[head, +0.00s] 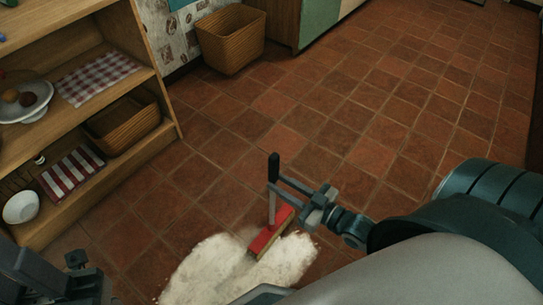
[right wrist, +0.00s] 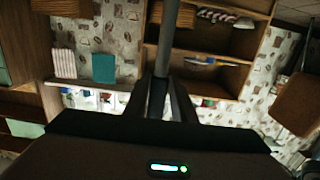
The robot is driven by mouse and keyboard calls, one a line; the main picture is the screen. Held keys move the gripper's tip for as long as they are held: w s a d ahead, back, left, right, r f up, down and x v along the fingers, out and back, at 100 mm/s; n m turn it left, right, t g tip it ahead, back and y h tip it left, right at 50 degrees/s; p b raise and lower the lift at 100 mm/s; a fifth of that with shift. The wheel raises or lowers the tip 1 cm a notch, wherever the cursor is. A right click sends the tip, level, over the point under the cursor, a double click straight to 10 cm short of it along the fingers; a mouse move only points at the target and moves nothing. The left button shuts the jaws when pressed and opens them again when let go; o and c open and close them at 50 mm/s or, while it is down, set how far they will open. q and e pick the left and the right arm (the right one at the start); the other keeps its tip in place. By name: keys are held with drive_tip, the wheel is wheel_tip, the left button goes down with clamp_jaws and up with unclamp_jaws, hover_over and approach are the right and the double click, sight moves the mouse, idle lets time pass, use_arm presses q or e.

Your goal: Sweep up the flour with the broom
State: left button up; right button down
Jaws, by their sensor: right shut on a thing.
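A broom with a red head (head: 270,234), a grey shaft (head: 272,210) and a black-tipped top stands nearly upright on the floor. Its head touches a pile of white flour (head: 235,268) at the bottom centre. My right gripper (head: 274,187) is shut on the broom's shaft, below the black tip. In the right wrist view the grey shaft (right wrist: 168,40) runs up between the fingers (right wrist: 160,95). Part of my left gripper (head: 75,270) shows at the bottom left, away from the broom; its jaws cannot be made out. My right arm covers the lower right.
A wooden shelf (head: 165,112) with a bowl, cloths and a basket stands at the left. A wicker basket (head: 232,40) sits on the floor at the back, beside a green-fronted cabinet (head: 318,22). The tiled floor (head: 390,110) at the centre and right is clear.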

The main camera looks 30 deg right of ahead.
drive_tip(key=shift+p+v, duration=0.45)
drive_tip(key=shift+v, duration=1.3)
drive_tip(key=shift+f, duration=0.15)
drive_tip(key=f+p+v, duration=0.1)
drive_tip(key=p+v, duration=0.3)
drive_tip(key=v, duration=0.8)
drive_tip(key=shift+s+r, duration=0.15)
drive_tip(key=shift+r, duration=0.05)
drive_tip(key=shift+d, duration=0.15)
drive_tip(key=p+x, duration=0.2)
drive_tip(key=x, duration=1)
drive_tip(key=shift+p, duration=0.35)
